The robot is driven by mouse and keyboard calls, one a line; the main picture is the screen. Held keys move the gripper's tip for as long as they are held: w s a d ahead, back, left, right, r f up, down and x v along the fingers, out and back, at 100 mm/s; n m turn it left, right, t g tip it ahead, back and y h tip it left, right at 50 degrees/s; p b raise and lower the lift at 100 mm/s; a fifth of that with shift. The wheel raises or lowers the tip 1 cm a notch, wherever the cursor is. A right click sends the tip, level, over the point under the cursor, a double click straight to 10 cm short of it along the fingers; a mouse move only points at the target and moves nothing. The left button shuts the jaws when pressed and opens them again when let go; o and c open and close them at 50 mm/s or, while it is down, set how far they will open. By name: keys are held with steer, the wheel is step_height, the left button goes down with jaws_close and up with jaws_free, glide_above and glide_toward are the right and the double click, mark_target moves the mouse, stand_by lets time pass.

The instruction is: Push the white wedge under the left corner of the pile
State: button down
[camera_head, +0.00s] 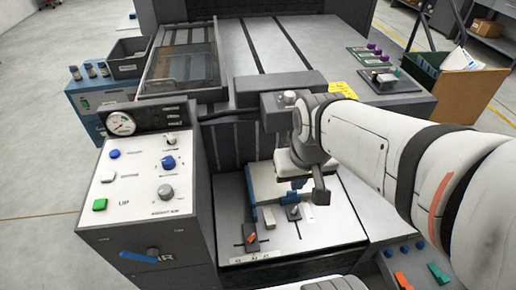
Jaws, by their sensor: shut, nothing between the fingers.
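My gripper (321,196) hangs at the end of the white arm, its dark fingers shut and empty, over the right part of the feed area. The pile appears to be the pale stack (268,190) with blue parts at its left and front, partly hidden behind my wrist and gripper. A small white piece (308,213), possibly the wedge, lies in front of the pile, just below my gripper in the picture. Its shape is too small to make out, and I cannot tell whether my gripper touches it.
A grey knob (293,212) and an orange-marked lever (250,236) stand on the light plate (285,242). The control box (140,185) with gauge and buttons rises at the left. A switch panel (415,268) lies at the lower right. The plate's front middle is mostly clear.

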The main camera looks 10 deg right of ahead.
mark_target(271, 221)
steer(key=w+f+b, duration=0.3)
steer(key=f+b, duration=0.2)
steer(key=f, duration=1.1)
steer(key=w+f+g+b, duration=0.1)
steer(key=w+f+b, duration=0.2)
steer(key=f, duration=1.3)
steer(key=w+f+g+b, duration=0.1)
steer(key=w+f+b, duration=0.3)
steer(key=f, duration=1.2)
steer(key=shift+a+f+b, duration=0.1)
steer(key=shift+a+b, duration=0.15)
steer(key=shift+b, duration=1.55)
steer(key=shift+w, duration=1.25)
steer(key=shift+w+r, duration=0.2)
steer(key=shift+w, duration=0.55)
steer(key=shift+w, duration=0.15)
steer(key=shift+w, duration=1.6)
steer(key=shift+s, duration=0.15)
